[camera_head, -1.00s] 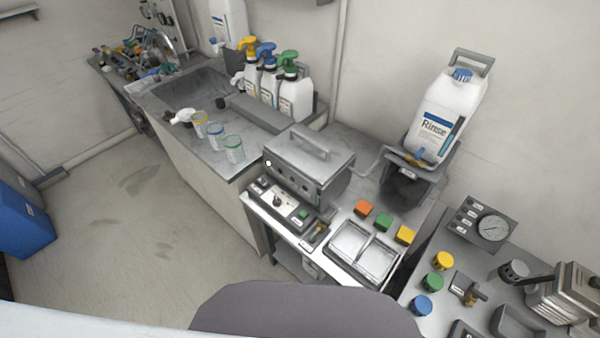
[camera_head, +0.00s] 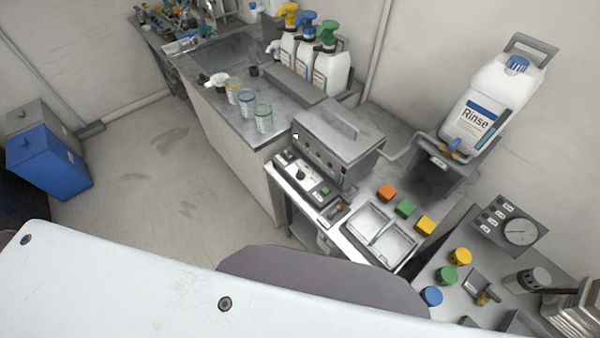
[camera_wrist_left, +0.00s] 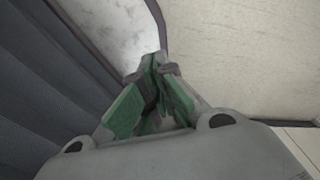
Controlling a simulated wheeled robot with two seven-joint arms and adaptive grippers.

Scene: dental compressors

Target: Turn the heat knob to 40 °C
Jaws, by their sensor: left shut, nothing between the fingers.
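The heat knob appears to be the small dark knob (camera_head: 300,174) on the pale control panel (camera_head: 311,180) in front of the grey metal bath unit (camera_head: 338,137) in the head view. Its scale marks are too small to read. My left gripper (camera_wrist_left: 158,68) shows in the left wrist view, with its green-padded fingers shut and empty. It is away from the knob, against a pale wall or floor surface. Neither gripper shows in the head view.
A Rinse jug (camera_head: 487,112) stands on a stand to the right. Several cups and pump bottles line the left counter. The floor at left (camera_head: 165,180) is clear.

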